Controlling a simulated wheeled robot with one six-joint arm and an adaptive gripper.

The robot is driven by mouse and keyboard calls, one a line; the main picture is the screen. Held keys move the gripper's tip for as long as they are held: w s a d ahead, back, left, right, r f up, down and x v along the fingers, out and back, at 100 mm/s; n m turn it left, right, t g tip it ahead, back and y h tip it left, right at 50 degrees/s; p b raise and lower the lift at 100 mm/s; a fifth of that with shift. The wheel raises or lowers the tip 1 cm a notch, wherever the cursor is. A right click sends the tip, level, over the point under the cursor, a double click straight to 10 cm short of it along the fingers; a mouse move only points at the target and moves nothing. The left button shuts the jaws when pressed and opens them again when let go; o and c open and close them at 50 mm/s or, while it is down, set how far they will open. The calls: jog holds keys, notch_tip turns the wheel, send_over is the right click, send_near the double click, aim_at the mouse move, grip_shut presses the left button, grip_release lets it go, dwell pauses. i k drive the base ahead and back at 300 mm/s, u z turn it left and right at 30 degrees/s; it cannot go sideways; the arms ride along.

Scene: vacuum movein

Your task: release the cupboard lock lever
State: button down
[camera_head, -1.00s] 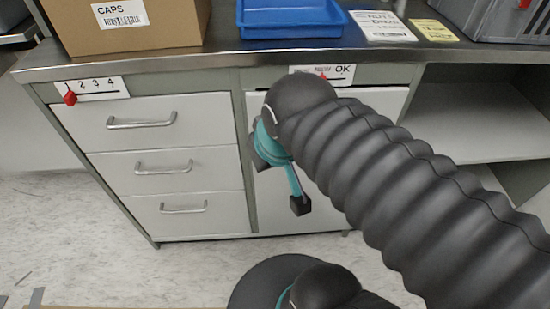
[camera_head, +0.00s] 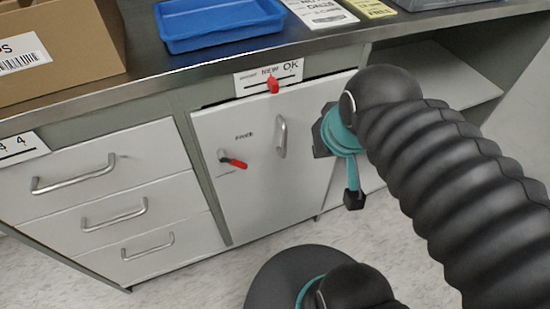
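The cupboard door (camera_head: 255,195) is a white panel and looks shut. Its lock lever (camera_head: 233,162) has a red grip and a grey pivot at its left end; it points right and slightly down. A "FREE" label (camera_head: 244,135) is above the lever, and a smaller label below it is too small to read. A grey upright handle (camera_head: 281,137) is on the door right of the lever. My gripper (camera_head: 337,170), teal with black fingertips, appears open and empty. In the picture it is right of the handle and lever, apart from both.
A label strip (camera_head: 268,78) with a red slider (camera_head: 273,86) under "NEW" is above the door. White drawers (camera_head: 110,215) stand to the left, open shelves (camera_head: 430,70) to the right. On the worktop are a blue tray (camera_head: 220,22) and a cardboard box (camera_head: 60,50).

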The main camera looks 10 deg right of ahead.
aim_at(222, 157)
jog(key=z, duration=0.2)
jog(key=k, duration=1.15)
jog(key=u, duration=1.1)
